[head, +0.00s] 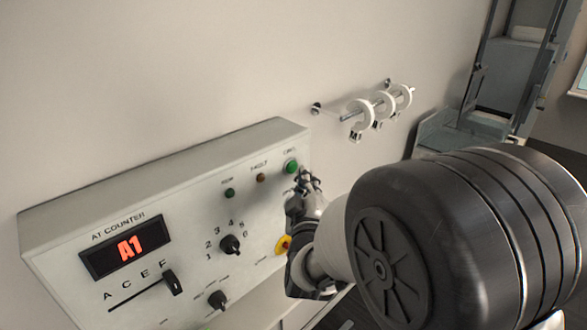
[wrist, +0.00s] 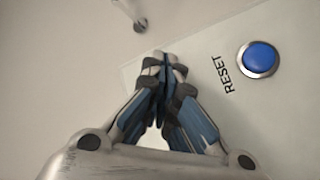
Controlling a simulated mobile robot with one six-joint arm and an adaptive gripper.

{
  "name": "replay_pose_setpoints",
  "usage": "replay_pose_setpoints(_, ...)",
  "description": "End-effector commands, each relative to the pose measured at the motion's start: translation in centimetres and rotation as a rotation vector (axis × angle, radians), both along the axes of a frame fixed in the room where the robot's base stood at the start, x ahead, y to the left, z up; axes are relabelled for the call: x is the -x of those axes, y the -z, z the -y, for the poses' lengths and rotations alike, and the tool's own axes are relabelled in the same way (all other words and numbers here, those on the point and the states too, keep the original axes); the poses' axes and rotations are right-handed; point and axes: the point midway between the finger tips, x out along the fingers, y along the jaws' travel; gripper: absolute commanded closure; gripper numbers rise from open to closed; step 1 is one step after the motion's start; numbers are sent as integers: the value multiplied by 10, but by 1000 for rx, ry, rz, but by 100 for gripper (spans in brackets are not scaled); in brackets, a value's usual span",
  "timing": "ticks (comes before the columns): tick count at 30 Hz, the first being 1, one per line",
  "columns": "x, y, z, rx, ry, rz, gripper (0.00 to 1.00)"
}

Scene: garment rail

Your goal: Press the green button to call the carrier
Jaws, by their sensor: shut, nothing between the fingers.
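The green button (head: 291,167) sits near the upper right corner of the grey control panel (head: 120,206), with a small label above it that is too blurred to read surely. My gripper (head: 305,180) is just right of and below it in the head view, in front of the panel's right edge; I cannot tell whether it touches. In the wrist view my gripper (wrist: 164,62) is shut and empty, fingertips together near the panel's edge. A blue button (wrist: 259,57) marked RESET lies to their right there. The green button does not show in the wrist view.
The panel has a red A1 display (head: 128,247), a slider (head: 173,283), a numbered knob (head: 230,244), a lower knob (head: 217,299) and a yellow-ringed button (head: 282,245) partly behind my gripper. A wall rail with white size rings (head: 384,104) is at upper right.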

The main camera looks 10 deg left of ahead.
Motion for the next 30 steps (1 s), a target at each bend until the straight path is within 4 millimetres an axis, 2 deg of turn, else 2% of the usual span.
replay_pose_setpoints(7,-4,1,-7,0,-1,0,100)
replay_pose_setpoints(30,-8,0,-10,0,-1,1,100)
